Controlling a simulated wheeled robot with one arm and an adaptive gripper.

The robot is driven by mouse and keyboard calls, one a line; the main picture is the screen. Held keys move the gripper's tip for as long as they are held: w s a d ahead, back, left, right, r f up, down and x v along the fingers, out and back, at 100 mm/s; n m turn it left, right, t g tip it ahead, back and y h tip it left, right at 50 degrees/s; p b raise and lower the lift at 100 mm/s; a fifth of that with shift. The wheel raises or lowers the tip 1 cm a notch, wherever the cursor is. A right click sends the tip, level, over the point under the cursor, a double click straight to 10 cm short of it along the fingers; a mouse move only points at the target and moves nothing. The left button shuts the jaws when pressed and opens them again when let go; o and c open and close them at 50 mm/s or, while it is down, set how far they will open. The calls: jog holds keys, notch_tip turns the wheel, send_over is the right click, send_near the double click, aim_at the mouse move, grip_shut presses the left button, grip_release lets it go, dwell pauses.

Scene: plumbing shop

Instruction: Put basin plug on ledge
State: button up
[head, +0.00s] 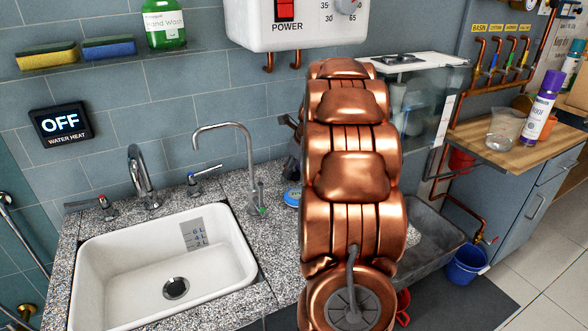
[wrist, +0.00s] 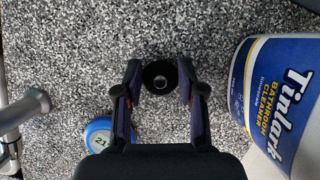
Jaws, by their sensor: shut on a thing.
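The basin plug (wrist: 160,77) is a small black round piece with a pale centre, seen in the wrist view between my fingertips. My gripper (wrist: 159,74) is shut on it, just over the speckled granite counter. Whether the plug touches the counter I cannot tell. In the head view my arm hides the plug and most of the gripper. A narrow ledge (head: 197,46) on the tiled wall at upper left holds sponges and a green hand wash bottle (head: 165,22). The white basin (head: 105,277) with its dark drain (head: 176,288) sits at lower left.
A Tinlark bathroom cleaner tub (wrist: 270,95) stands close right of my gripper in the wrist view. A blue round timer (wrist: 98,134) lies at left, near the metal tap (wrist: 24,112). The water heater (head: 290,20) hangs above the counter.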

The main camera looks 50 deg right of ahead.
jog(key=shift+f, duration=0.1)
jog(key=o, duration=0.9)
jog(key=shift+o, duration=0.2)
jog(key=v, duration=1.2)
jog(key=shift+s, duration=0.1)
dwell(0.6)
